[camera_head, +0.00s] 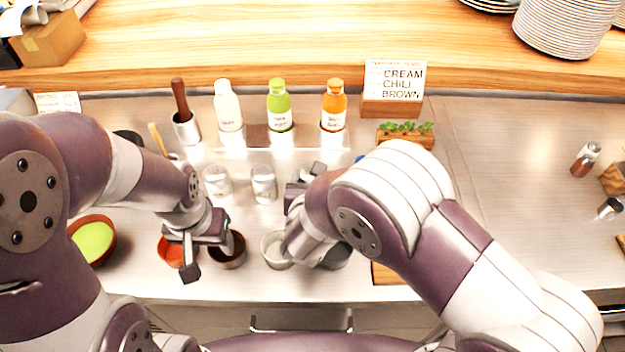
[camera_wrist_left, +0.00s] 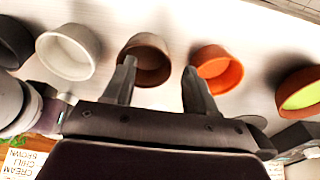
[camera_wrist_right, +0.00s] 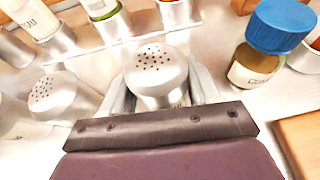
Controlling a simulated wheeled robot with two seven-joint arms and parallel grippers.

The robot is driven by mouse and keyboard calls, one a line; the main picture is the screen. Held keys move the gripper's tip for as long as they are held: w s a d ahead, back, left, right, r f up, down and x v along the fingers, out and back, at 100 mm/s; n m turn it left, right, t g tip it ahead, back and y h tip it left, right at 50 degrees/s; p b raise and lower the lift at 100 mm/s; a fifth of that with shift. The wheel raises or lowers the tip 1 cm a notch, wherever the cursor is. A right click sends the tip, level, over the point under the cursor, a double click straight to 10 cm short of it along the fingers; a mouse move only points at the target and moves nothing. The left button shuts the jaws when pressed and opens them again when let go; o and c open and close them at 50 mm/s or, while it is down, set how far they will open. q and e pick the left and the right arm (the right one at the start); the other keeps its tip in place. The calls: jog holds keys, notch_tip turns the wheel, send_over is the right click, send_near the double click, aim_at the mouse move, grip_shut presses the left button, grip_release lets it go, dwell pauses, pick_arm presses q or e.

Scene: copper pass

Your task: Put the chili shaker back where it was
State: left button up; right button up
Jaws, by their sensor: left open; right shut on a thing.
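My right gripper (camera_wrist_right: 158,92) is shut on a shaker (camera_wrist_right: 157,70) with a silver perforated lid. The held shaker is upright; its label is hidden, so I cannot tell whether it is the chili one, nor whether its base touches the counter. In the head view my right gripper (camera_head: 305,178) is mostly covered by my arm. Two similar shakers, a left one (camera_head: 217,180) and a middle one (camera_head: 264,184), stand in line to its left. My left gripper (camera_head: 205,256) is open and empty above the brown bowl (camera_wrist_left: 148,60) and orange bowl (camera_wrist_left: 218,70).
Bottles with white, green (camera_head: 279,106) and orange (camera_head: 333,106) caps stand behind the shakers. A blue-capped jar (camera_wrist_right: 272,50) is close right of the held shaker. A sign (camera_head: 395,82) reads cream, chili, brown. A shaker with reddish contents (camera_head: 583,160) stands far right; bare counter (camera_head: 500,170) lies between.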

pick_arm(q)
jog(key=shift+f, duration=0.25)
pick_arm(e)
jog(key=shift+f, duration=0.15)
jog(key=o, duration=1.1)
